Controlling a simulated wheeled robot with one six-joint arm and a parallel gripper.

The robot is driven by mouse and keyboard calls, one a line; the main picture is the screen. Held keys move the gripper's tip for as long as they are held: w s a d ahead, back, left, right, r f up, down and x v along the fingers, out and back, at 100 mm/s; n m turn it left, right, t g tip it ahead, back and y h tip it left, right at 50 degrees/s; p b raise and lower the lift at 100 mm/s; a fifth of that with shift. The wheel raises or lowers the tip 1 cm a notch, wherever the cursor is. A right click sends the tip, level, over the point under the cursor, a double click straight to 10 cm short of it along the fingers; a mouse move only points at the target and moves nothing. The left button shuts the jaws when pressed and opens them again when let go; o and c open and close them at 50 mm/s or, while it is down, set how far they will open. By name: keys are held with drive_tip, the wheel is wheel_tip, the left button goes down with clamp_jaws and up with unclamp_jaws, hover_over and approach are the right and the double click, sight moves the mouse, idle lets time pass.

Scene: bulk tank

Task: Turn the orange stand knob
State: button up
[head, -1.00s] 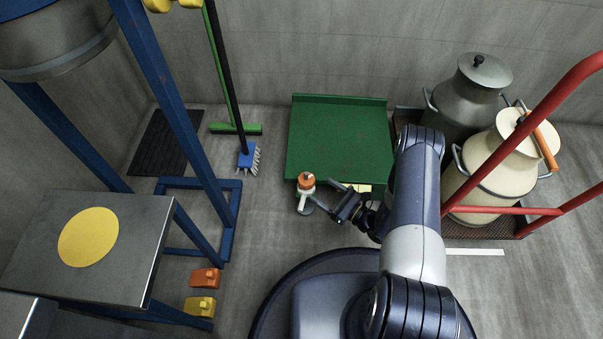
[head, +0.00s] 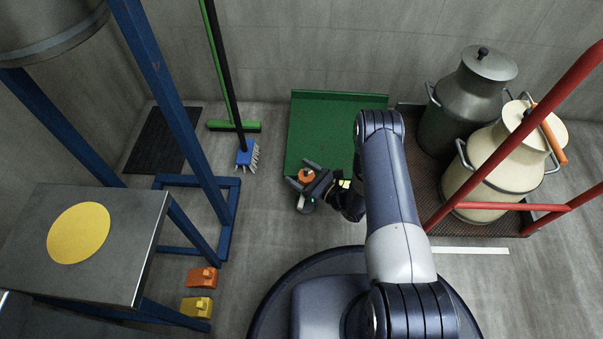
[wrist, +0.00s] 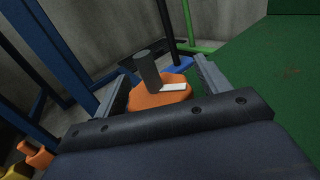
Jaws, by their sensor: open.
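The orange stand knob (head: 306,175) sits on a small white fitting (head: 301,201) at the front left corner of the green stand (head: 322,135). In the wrist view the orange knob (wrist: 160,92) has a white mark on its top and a dark grey post on it. My gripper (head: 300,174) is open, with one finger on either side of the knob; it also shows in the wrist view (wrist: 158,85). I cannot tell whether the fingers touch the knob. The gripper hides part of the fitting.
A cart with red rails (head: 503,205) carries a grey milk can (head: 465,100) and a cream one (head: 490,160) to the right. A blue frame (head: 167,110) and steel table (head: 95,250) stand left. A blue brush (head: 245,155) and green squeegee (head: 220,126) lean behind.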

drive_tip(key=shift+c, duration=0.5)
drive_tip(key=c, duration=0.9)
drive_tip(key=shift+n+g+y, duration=0.3)
drive_tip(key=shift+n+g, duration=0.1)
drive_tip(key=n+g+y, duration=0.1)
drive_tip(key=g, duration=0.1)
drive_tip(key=n+g+y, duration=0.1)
drive_tip(key=shift+s+a+n+g, duration=0.1)
drive_tip(key=shift+s+n+g, duration=0.1)
drive_tip(key=shift+n+g, duration=0.2)
drive_tip(key=n+g, duration=0.1)
drive_tip(key=g, duration=0.1)
drive_tip(key=n+g, duration=0.1)
drive_tip(key=n+g+y, duration=0.1)
drive_tip(key=g, duration=0.1)
drive_tip(key=shift+s+n+g, duration=0.3)
drive_tip(key=shift+s, duration=0.05)
drive_tip(key=n+g, duration=0.1)
drive_tip(key=g, duration=0.1)
drive_tip(key=n+g, duration=0.2)
drive_tip(key=n+g+h, duration=0.1)
drive_tip(key=g, duration=0.1)
drive_tip(key=shift+s+g, duration=0.4)
drive_tip(key=shift+s+n+g+h, duration=0.15)
drive_tip(key=shift+n+g+h, duration=0.65)
drive_tip(key=shift+n+g, duration=0.6)
